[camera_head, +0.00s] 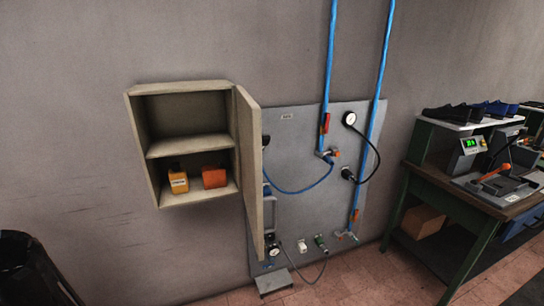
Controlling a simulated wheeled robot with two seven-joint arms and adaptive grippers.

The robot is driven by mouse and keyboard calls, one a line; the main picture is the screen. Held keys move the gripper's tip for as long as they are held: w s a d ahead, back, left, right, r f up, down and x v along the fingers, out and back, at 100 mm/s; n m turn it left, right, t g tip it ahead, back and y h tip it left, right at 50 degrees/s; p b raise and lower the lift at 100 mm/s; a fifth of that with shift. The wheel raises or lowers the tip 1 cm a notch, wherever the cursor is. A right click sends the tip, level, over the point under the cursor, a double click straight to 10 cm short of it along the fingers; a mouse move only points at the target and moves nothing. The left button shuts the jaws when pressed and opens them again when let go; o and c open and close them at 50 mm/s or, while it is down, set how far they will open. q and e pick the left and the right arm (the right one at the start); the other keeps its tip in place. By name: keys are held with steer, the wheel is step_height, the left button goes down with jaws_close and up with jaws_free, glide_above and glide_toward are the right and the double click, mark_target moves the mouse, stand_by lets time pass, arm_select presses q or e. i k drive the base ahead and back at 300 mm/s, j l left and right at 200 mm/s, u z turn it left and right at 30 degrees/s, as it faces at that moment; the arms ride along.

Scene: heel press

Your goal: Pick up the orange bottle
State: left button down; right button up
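A yellow-orange bottle (178,182) with a pale label and a dark top stands on the lower shelf of the open wall cabinet (152,150), on its left side. A deeper red-orange, blocky item (214,178) sits just right of it on the same shelf. Its shape is too small to tell whether it is a bottle or a box. Neither item is touched by anything of mine. Neither of my grippers shows in the head view.
The cabinet door (249,165) stands open on the right side. Right of it is a grey panel (300,135) with blue hoses and gauges. A workbench (455,185) with shoes and a press stands at the right. A dark, shiny shape (30,272) fills the lower left corner.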

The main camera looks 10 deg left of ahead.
mark_target(179, 184)
steer(key=i+l+u, duration=0.2)
steer(key=l+u, duration=0.15)
steer(key=i+l+u, duration=0.1)
steer(key=l+u, duration=0.25)
steer(key=i+l+u, duration=0.1)
steer(key=l+u, duration=0.25)
steer(key=l, duration=0.15)
steer(key=l+u, duration=0.35)
steer(key=l, duration=0.1)
